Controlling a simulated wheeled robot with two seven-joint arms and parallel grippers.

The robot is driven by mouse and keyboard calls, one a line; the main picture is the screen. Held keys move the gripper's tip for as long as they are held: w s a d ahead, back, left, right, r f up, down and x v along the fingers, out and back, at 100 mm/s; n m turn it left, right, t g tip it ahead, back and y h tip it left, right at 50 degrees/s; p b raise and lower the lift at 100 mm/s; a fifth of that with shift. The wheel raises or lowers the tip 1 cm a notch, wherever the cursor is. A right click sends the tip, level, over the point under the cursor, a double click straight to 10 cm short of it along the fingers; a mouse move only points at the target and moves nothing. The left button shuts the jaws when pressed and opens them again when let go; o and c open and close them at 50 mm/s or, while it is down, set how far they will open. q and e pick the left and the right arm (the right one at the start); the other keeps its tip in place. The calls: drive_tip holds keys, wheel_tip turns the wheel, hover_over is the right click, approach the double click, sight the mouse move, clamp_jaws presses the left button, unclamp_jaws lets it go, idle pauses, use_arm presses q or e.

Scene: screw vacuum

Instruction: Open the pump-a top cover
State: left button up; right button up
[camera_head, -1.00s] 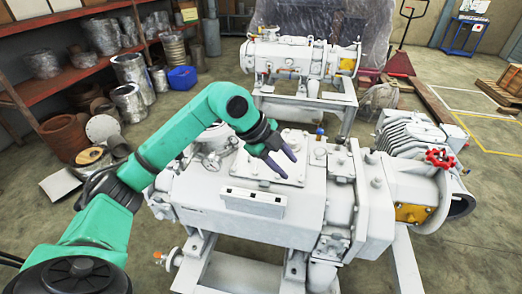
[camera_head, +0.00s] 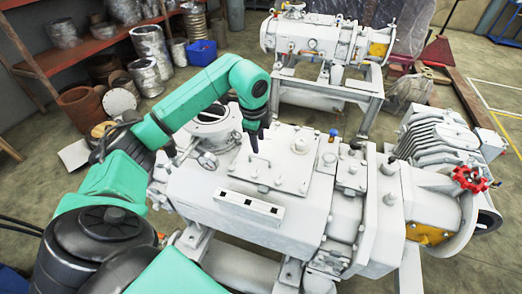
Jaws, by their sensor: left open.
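A large white pump (camera_head: 200,195) fills the middle of the head view; I take it to be pump-a. A flat, squarish cover plate (camera_head: 292,180) with small raised fittings lies on its top and looks closed. My left gripper (camera_head: 256,148) points down above the far left part of this plate. Its dark fingers overlap in this view, and nothing shows held between them. The gripper hides a little of the plate, and I cannot tell how high above it the tips are. My right gripper is not in view.
A round flanged port (camera_head: 212,116) stands left of the plate. A red handwheel (camera_head: 470,180) and a ribbed motor-like part (camera_head: 440,140) are at the right. A second white pump (camera_head: 318,38) stands behind on a frame. Shelves with metal cans line the back left.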

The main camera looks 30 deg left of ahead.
sight(261, 157)
use_arm(q)
drive_tip(key=f, duration=0.2)
drive_tip(key=w+f+p, duration=0.1)
drive_tip(key=f, duration=0.2)
drive_tip(key=w+f, duration=0.1)
drive_tip(key=f, duration=0.1)
drive_tip(key=shift+a+f, duration=0.15)
drive_tip(key=shift+a, duration=0.05)
drive_tip(key=shift+f, duration=0.3)
clamp_jaws()
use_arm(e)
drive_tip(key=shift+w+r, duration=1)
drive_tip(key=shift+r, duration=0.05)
